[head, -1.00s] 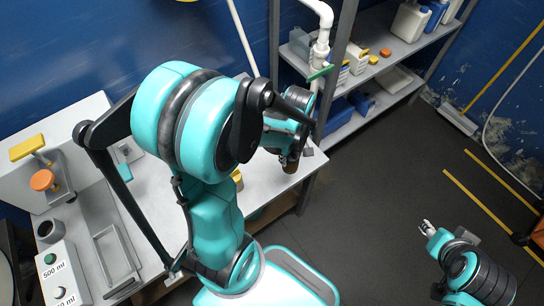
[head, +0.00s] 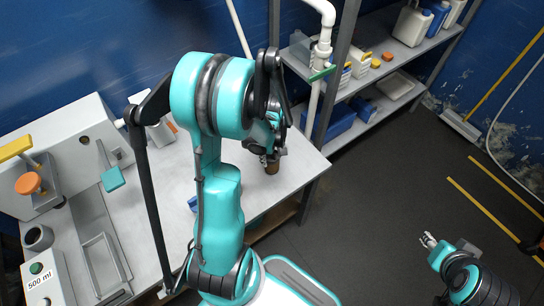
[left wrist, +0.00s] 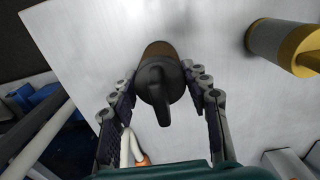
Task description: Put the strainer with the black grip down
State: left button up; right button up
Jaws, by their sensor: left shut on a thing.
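The strainer with the black grip (left wrist: 156,84) is in my left gripper (left wrist: 163,92), which is shut on it. In the left wrist view the black grip shows between the fingers, with the strainer's brown body beyond it. In the head view the strainer's brown end (head: 272,167) shows below my left gripper (head: 266,150), over the right end of the pale table (head: 310,165). I cannot tell whether it touches the tabletop. My right gripper (head: 428,240) is far off at the lower right, over the floor, too small to tell its state.
A grey cylinder with a yellow end (left wrist: 283,44) is near the strainer in the left wrist view. A bench unit with an orange knob (head: 28,183) is at the left. A shelf rack (head: 385,75) with bottles stands behind right. The table's right edge is close.

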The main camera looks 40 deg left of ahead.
pick_arm(q)
jog(key=o, duration=0.9)
jog(key=shift+f, duration=0.15)
jog(key=shift+c, duration=0.2)
jog(key=o, duration=0.4)
